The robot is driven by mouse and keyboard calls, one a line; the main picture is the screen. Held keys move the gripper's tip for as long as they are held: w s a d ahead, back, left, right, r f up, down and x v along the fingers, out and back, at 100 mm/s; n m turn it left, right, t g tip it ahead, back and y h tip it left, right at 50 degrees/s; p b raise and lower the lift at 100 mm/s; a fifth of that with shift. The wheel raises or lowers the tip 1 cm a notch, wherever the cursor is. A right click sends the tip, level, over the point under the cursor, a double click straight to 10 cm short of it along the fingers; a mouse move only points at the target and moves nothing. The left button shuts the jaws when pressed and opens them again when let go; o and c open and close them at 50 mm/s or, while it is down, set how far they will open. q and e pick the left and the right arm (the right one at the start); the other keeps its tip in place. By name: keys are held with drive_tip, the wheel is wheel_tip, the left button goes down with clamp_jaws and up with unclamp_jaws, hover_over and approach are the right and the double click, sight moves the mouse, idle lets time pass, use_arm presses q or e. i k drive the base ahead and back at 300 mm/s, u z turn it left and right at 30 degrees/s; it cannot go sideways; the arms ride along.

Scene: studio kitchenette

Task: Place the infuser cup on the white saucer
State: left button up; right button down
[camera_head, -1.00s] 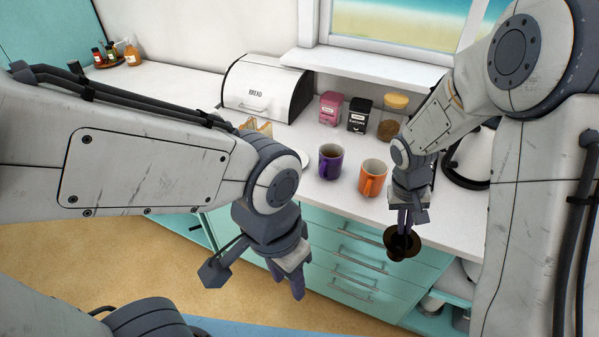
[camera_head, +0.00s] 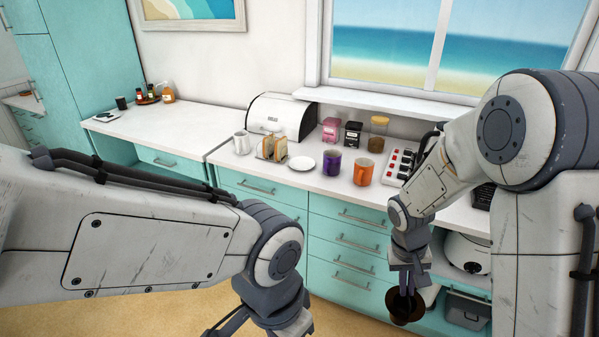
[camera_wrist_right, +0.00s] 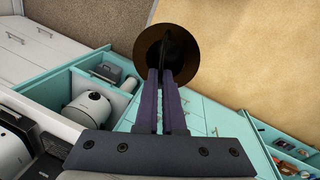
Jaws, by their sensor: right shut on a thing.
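The dark brown infuser cup (camera_head: 404,309) is in my right gripper (camera_head: 407,288), in front of the teal drawers and below counter height. In the right wrist view the fingers (camera_wrist_right: 168,82) are shut on the cup (camera_wrist_right: 150,57), apparently at its rim. The cup's round opening faces that camera. The white saucer (camera_head: 301,163) lies empty on the counter, left of the purple mug (camera_head: 332,164) and well away from the cup. My left gripper (camera_head: 232,329) is at the bottom edge of the head view, with its fingertips cut off.
An orange mug (camera_head: 364,172) stands right of the purple one. A toast rack (camera_head: 271,147), a white mug (camera_head: 241,143) and a bread bin (camera_head: 281,118) are left of and behind the saucer. Tins and a jar (camera_head: 378,134) line the back. The counter's front edge lies between cup and saucer.

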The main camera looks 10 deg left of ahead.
sight(302, 166)
drive_tip(key=u, duration=0.65)
drive_tip(key=i, duration=1.1)
drive_tip(key=z, duration=0.1)
